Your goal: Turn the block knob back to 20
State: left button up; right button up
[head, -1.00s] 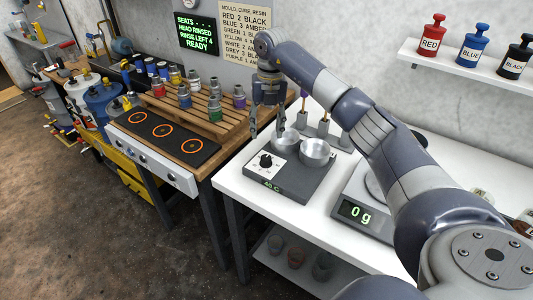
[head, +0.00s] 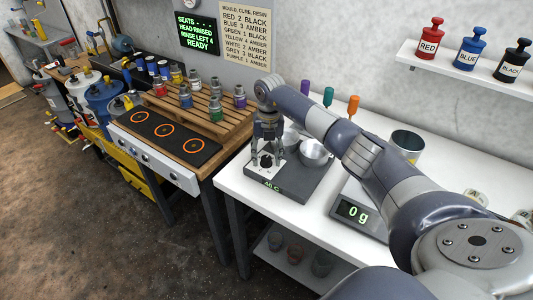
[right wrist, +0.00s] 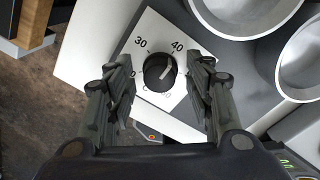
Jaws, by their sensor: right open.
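The block knob (head: 266,161) is a black dial on a white plate at the left of the dark grey heating block (head: 300,186). In the right wrist view the knob (right wrist: 159,72) shows a light pointer line aimed toward the 40 mark; a 30 mark is also readable, and the 20 mark is partly hidden by a finger. The block's front display reads 40 C. My right gripper (right wrist: 160,66) is open, with one finger on each side of the knob and visible gaps between. My left gripper is out of view.
Two metal cups (head: 313,151) sit on the block just right of the knob. A scale (head: 356,212) reading 0 g stands to the right. The hotplate (head: 162,137) and a wooden rack with several bottles are at left.

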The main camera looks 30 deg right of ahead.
jog(key=c, duration=1.1)
jog(key=shift+o, duration=0.2)
